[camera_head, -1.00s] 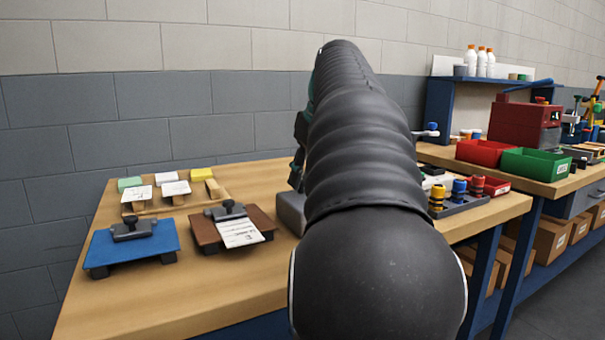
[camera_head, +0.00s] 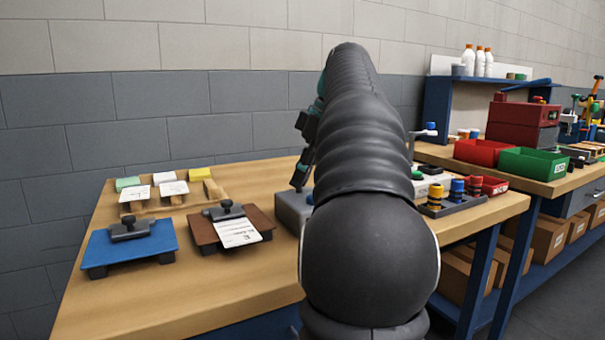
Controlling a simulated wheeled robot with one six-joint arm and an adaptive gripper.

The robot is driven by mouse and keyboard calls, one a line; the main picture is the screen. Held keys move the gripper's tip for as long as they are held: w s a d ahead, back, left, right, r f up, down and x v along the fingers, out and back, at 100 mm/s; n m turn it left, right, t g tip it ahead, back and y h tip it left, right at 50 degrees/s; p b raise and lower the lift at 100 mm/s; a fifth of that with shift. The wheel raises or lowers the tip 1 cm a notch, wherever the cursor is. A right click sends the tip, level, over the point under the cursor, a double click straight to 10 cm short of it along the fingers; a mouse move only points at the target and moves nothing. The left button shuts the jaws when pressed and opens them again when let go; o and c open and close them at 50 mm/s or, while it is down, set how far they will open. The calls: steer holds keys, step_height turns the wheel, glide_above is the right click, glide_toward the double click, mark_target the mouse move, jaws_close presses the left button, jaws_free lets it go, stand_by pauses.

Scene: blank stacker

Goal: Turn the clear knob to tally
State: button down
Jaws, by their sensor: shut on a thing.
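A grey box (camera_head: 290,207) stands on the wooden bench, partly behind my arm. My gripper (camera_head: 298,187) points down at the top of this box, just left of my arm. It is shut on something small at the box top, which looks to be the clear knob. The knob itself and any marking on it are hidden by the fingers and my arm, so I cannot tell which way it points.
A blue stand (camera_head: 131,246) and a brown stand (camera_head: 205,235) with a white card are left of the box. A wooden rack (camera_head: 190,199) is behind them. A tray of coloured pegs (camera_head: 455,205) and red and green bins (camera_head: 534,164) lie right.

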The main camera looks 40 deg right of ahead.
stand_by(0.3)
steer(key=c, duration=0.9)
jaws_free()
steer(key=shift+s+d+r, duration=0.1)
steer(key=shift+d+r, duration=0.05)
steer(key=shift+r, duration=0.25)
steer(key=shift+v, duration=0.95)
steer(key=s+d, duration=0.6)
steer(key=s, duration=0.4)
steer(key=shift+d, duration=0.2)
steer(key=shift+s, duration=0.15)
